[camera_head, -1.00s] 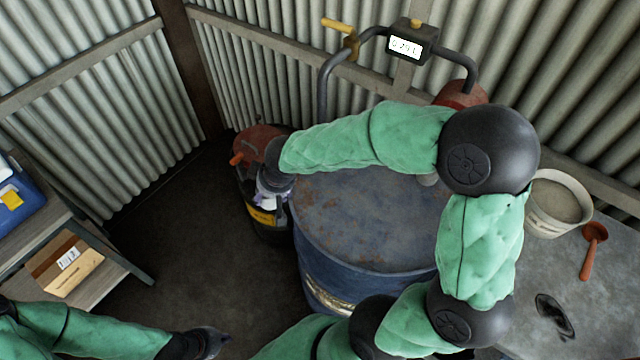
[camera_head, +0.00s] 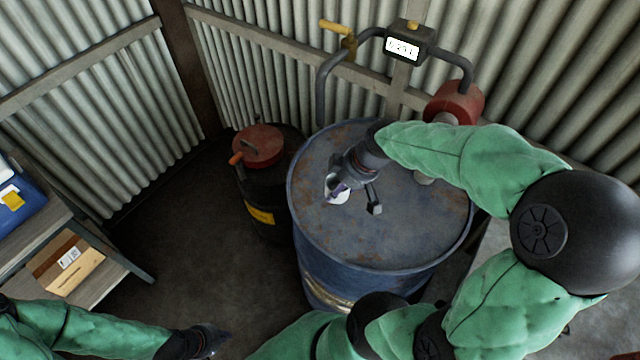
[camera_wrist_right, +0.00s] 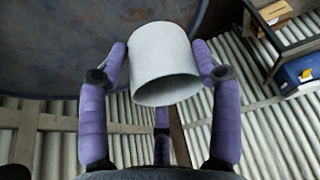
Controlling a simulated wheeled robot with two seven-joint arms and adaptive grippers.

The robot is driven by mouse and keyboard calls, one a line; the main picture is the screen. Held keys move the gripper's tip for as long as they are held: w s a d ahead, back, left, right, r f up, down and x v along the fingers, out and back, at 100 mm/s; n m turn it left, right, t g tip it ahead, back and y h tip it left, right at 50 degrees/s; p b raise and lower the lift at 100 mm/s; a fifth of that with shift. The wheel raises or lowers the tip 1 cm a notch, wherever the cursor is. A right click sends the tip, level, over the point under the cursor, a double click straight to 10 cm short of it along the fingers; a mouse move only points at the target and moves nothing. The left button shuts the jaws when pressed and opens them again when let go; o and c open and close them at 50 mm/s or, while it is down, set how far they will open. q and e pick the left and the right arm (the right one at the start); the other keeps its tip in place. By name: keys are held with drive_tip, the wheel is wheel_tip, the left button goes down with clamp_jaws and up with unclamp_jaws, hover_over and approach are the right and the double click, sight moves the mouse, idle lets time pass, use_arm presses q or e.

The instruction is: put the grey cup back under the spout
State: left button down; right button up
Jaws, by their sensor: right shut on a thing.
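The grey cup (camera_wrist_right: 165,60) is between the purple fingers of my right gripper (camera_wrist_right: 165,72) in the right wrist view, and the fingers press on its sides. In the head view the cup (camera_head: 337,190) shows pale and partly hidden by my right gripper (camera_head: 345,188), over the left part of the blue drum's lid (camera_head: 390,235). I cannot tell its exact height above the lid. The grey spout pipe (camera_head: 320,95) bends down from a yellow-handled valve (camera_head: 340,30) behind the drum's left rim. My left gripper (camera_head: 215,342) is low in the head view, away from the drum; its jaws are unclear.
A metering box (camera_head: 403,48) and a red pump body (camera_head: 455,103) stand behind the drum. A dark can with a red top (camera_head: 258,145) stands left of it. A shelf with a cardboard box (camera_head: 70,262) is at far left. Floor between is clear.

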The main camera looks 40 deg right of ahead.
drive_tip(key=shift+n, duration=0.3)
drive_tip(key=w+d+f, duration=0.1)
drive_tip(key=w+f, duration=0.1)
drive_tip(key=w, duration=0.1)
drive_tip(key=w+d+f+b, duration=0.1)
drive_tip(key=w+f, duration=0.1)
drive_tip(key=w, duration=0.1)
drive_tip(key=w+d+f, duration=0.1)
drive_tip(key=w+f, duration=0.2)
drive_tip(key=shift+w+d+b, duration=0.15)
drive_tip(key=shift+w+b, duration=0.2)
drive_tip(key=shift+w, duration=0.05)
drive_tip(key=shift+w+f, duration=0.75)
drive_tip(key=shift+f, duration=0.05)
wheel_tip(320, 180, down, 3)
drive_tip(key=shift+w+d+f+b, duration=0.1)
drive_tip(key=shift+f+b, duration=0.05)
drive_tip(key=shift+b, duration=0.4)
drive_tip(key=o, duration=1.3)
